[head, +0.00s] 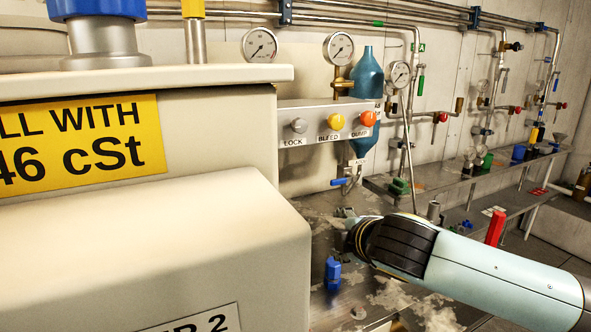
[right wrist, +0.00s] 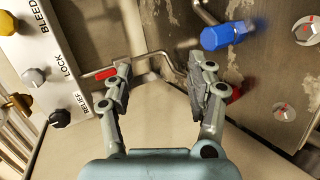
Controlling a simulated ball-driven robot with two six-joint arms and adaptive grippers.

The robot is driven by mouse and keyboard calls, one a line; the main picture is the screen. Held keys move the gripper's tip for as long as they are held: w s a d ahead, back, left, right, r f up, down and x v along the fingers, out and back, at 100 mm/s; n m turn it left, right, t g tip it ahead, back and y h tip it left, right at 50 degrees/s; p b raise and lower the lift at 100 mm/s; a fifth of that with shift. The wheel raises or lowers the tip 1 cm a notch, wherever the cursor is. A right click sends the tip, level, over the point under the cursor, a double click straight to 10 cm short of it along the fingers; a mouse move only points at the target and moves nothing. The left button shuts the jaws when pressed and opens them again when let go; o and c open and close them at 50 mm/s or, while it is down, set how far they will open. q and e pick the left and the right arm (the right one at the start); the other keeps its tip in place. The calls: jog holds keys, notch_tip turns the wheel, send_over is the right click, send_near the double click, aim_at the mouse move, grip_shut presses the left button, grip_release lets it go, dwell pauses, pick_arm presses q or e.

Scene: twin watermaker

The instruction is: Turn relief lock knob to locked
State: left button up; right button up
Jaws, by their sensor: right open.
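The grey lock knob (head: 298,125) sits at the left end of a white panel, above the word LOCK. In the right wrist view a grey knob (right wrist: 34,77) shows beside the word LOCK. A black knob (right wrist: 60,118) sits near the RELIEF label there. I cannot read the lock knob's set position. My right gripper (right wrist: 160,90) is open and empty, to the right of these knobs and apart from them. In the head view the right arm reaches in below the panel, its fingers mostly hidden. My left gripper is not in view.
A yellow bleed knob (head: 336,121) and orange dump knob (head: 368,119) share the panel (head: 318,108). A blue fitting (right wrist: 228,35), a red handle (right wrist: 106,73) and bent pipes lie around my right fingers. A large beige housing (head: 150,245) fills the left of the head view.

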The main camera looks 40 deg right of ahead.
jog(key=w+d+r+n+t, duration=0.35)
jog(key=w+r+n, duration=0.3)
jog(key=r, duration=0.35)
jog(key=n+t, duration=0.3)
jog(key=n, duration=0.3)
send_near(301, 127)
jog(key=shift+m+y, duration=0.3)
jog(key=shift+m, duration=0.05)
jog(key=p+x, duration=0.1)
jog(key=x, duration=0.9)
jog(key=shift+w+d+p, duration=0.25)
jog(key=shift+d+p, duration=0.05)
jog(key=shift+p, duration=0.1)
jog(key=shift+w+d, duration=0.1)
jog(key=shift+w, duration=0.25)
jog(key=shift+c, duration=0.4)
grip_shut()
